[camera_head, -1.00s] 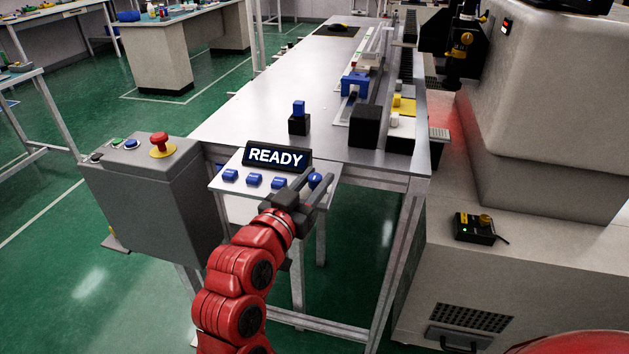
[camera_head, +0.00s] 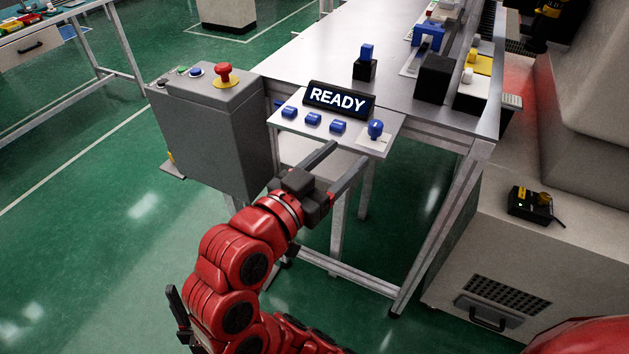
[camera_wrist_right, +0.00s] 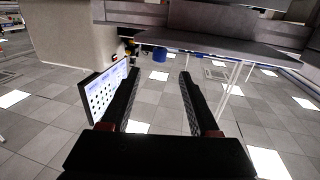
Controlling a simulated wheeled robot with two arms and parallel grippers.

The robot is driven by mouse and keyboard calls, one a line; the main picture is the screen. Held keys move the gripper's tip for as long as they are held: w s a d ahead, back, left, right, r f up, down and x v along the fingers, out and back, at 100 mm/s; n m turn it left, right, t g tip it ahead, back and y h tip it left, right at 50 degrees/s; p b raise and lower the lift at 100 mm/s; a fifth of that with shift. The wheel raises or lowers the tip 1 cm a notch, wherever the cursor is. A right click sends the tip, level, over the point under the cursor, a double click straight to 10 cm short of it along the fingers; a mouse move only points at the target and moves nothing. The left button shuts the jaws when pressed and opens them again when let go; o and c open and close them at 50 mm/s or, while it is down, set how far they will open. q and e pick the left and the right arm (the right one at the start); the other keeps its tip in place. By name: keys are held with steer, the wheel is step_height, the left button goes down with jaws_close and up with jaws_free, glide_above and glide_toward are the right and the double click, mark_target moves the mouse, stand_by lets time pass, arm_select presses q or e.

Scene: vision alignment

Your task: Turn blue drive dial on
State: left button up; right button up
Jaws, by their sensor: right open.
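The blue drive dial (camera_head: 375,130) is a round blue knob on a white plate at the right end of the sloped control panel (camera_head: 298,98). Its pointer direction is too small to tell. My right gripper (camera_head: 350,152) is open and empty, in front of and below the panel, its fingertips short of the dial. In the right wrist view, a blue round knob (camera_wrist_right: 160,54), apparently the dial, shows beyond and between the open fingers (camera_wrist_right: 158,78). A dark finger-like part (camera_head: 180,315) at lower left may be my left gripper; its jaws are unclear.
Several blue switches (camera_head: 313,118) sit left of the dial, below a display (camera_head: 340,98) reading READY. A grey box (camera_head: 215,125) with a red emergency button (camera_head: 223,75) stands left. The table (camera_head: 300,60) carries a blue-topped black block (camera_head: 365,65). Open floor lies in front.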

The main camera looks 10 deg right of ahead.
steer(key=v, duration=0.7)
